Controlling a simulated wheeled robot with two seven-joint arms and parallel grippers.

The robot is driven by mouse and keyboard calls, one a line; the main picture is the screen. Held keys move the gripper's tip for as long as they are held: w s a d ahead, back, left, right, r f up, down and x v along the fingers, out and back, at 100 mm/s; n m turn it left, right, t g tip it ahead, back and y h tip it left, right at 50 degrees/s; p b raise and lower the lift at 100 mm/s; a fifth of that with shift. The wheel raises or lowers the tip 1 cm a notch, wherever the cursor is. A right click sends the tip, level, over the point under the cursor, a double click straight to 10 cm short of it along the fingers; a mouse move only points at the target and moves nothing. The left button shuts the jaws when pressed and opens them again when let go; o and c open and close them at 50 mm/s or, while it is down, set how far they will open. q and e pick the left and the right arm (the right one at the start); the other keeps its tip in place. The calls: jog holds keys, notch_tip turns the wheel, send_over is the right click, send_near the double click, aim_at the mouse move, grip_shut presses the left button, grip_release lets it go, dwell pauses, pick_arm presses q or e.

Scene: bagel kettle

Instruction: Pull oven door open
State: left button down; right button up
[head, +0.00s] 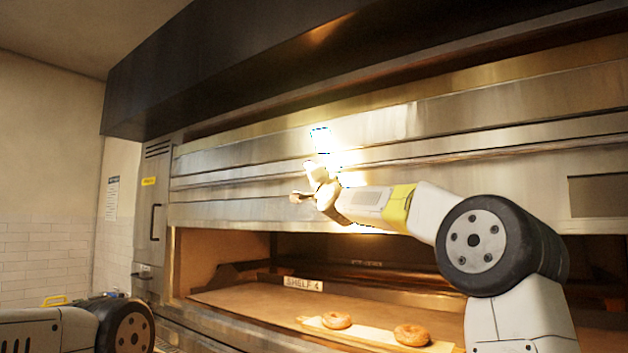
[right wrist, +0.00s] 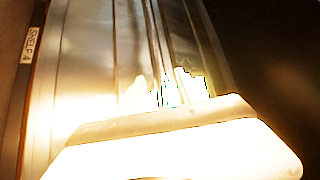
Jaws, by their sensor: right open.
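A wide steel oven (head: 230,212) fills the head view, with long horizontal ledges across its front. Below its front panels is a wide lit opening marked by a "SHELF 4" label (head: 303,284). I cannot tell which panel or ledge is the door. My right gripper (head: 306,184) is open in front of the steel front, above the opening; glare hides whether it touches anything. In the right wrist view the oven's steel front (right wrist: 105,60) runs up behind a pale, overexposed gripper body, and the fingertips are not clear. My left arm shows at the lower left; its gripper is out of view.
Two bagels, one on the left (head: 337,320) and one on the right (head: 411,335), lie on a pale board (head: 375,333) in the opening. A dark hood (head: 230,70) overhangs the oven. A side panel with a vertical handle (head: 155,222) stands at the left.

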jog(key=v, duration=0.4)
jog(key=shift+s, duration=0.25)
jog(key=s+d+f+n+g+h, duration=0.1)
jog(key=s+d+f+n+g, duration=0.2)
jog(key=s+f, duration=1)
jog(key=s+d+f+n+g+h, duration=0.1)
jog(key=s+d+f+n+g, duration=0.3)
jog(key=s+f, duration=1)
jog(key=s+d+f+n+g+h, duration=0.1)
jog(key=s+d+f+n+g, duration=0.2)
jog(key=s+f, duration=1)
notch_tip(320, 180, down, 3)
jog(key=d+g, duration=0.2)
jog(key=g, duration=0.3)
jog(key=shift+s+n+g, duration=0.15)
jog(key=shift+n+g, duration=0.15)
jog(key=shift+g, duration=0.1)
